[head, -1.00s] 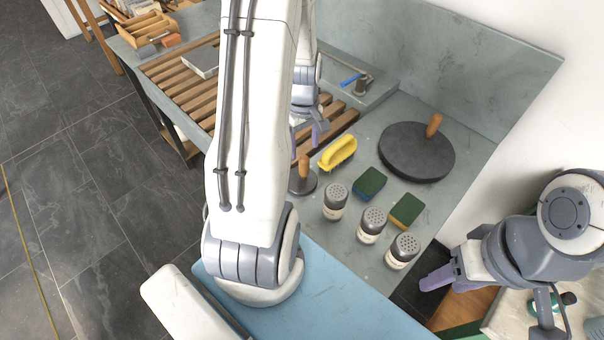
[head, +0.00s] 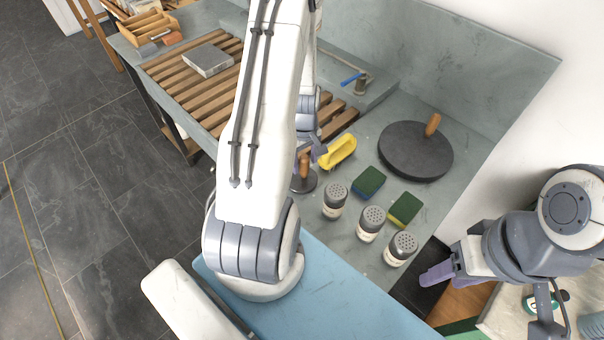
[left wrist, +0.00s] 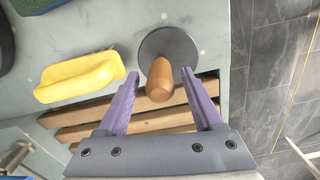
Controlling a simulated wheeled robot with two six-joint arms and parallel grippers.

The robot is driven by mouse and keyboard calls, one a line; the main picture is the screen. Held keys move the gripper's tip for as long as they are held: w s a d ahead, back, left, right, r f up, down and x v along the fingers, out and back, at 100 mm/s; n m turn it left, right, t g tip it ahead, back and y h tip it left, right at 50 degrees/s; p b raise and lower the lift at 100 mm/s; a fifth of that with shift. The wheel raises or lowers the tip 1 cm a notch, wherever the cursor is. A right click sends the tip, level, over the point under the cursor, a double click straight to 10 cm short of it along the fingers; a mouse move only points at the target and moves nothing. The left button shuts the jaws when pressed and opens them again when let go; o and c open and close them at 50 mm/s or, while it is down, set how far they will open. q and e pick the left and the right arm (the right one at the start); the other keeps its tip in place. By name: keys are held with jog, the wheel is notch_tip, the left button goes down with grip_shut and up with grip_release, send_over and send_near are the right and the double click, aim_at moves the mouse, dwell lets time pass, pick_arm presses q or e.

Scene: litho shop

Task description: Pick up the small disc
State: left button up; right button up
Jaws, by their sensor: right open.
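The small disc (head: 310,183) is dark grey with an upright wooden handle. It stands on the grey counter left of the shakers, partly hidden by my left arm in the head view. In the left wrist view the small disc (left wrist: 180,48) lies just past the fingertips, and its wooden handle (left wrist: 160,80) is between the fingers. My left gripper (left wrist: 160,75) is open, with a finger on each side of the handle and gaps to both. In the head view the left gripper (head: 309,155) is at the handle. My right gripper (head: 438,275) is open and empty at the lower right.
Two green sponges (head: 369,181) and several shakers (head: 335,199) stand to the right. A large dark disc (head: 412,155) with a handle lies behind. A slatted wooden rack (head: 185,88) holds a grey slab (head: 208,60).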

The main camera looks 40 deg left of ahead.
pick_arm(q)
grip_shut()
jog(key=shift+r, duration=0.1)
dwell(1.1)
